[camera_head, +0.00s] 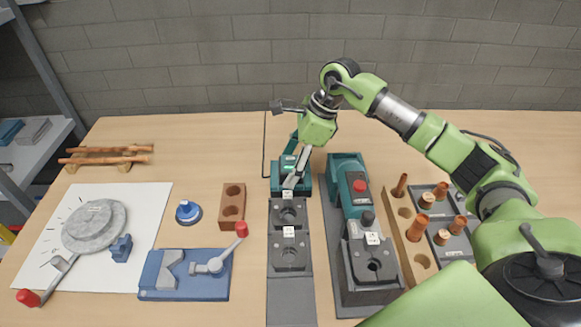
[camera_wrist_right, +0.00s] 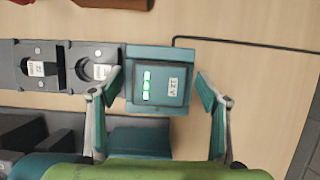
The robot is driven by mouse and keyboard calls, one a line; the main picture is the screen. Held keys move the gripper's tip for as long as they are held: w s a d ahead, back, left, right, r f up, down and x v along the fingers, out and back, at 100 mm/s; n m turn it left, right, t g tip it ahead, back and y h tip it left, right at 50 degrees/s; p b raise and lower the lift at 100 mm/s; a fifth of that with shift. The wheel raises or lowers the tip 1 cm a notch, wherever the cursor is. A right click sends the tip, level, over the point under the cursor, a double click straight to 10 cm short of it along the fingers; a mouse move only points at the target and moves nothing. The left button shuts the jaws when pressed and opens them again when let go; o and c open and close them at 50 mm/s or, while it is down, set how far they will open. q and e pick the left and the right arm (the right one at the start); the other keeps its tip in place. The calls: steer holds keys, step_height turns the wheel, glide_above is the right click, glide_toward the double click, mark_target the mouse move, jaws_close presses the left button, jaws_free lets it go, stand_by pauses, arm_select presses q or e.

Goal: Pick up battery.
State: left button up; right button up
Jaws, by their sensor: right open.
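The battery (camera_wrist_right: 158,78) is a teal block with a lit green indicator strip and a "12 V" label in the right wrist view. In the head view the teal battery (camera_head: 277,183) sits at the far end of a dark grey fixture, partly hidden by my gripper. My right gripper (camera_head: 296,181) points down over it; in the right wrist view its open fingers (camera_wrist_right: 160,92) stand on either side of the battery, with a gap at the right finger. The left finger is close to the battery's edge; I cannot tell if it touches. My left gripper is not in view.
A teal and grey machine (camera_head: 350,190) with a red button stands close to the right of the battery. A thin black cable (camera_head: 264,140) runs just left of it. A wooden holder (camera_head: 415,245) with copper pieces is at the right, a blue clamp fixture (camera_head: 185,285) at the left.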

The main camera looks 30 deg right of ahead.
steer(key=c, duration=1.5)
steer(key=shift+r, duration=0.1)
steer(key=shift+r, duration=0.7)
steer(key=s+d+r+b, duration=0.2)
steer(key=s+r, duration=0.3)
steer(key=s, duration=0.1)
steer(key=s+d+r+b, duration=0.2)
steer(key=s+r+b, duration=0.1)
steer(key=s+r, duration=0.3)
steer(key=shift+s+d+r, duration=0.3)
steer(key=shift+s, duration=0.35)
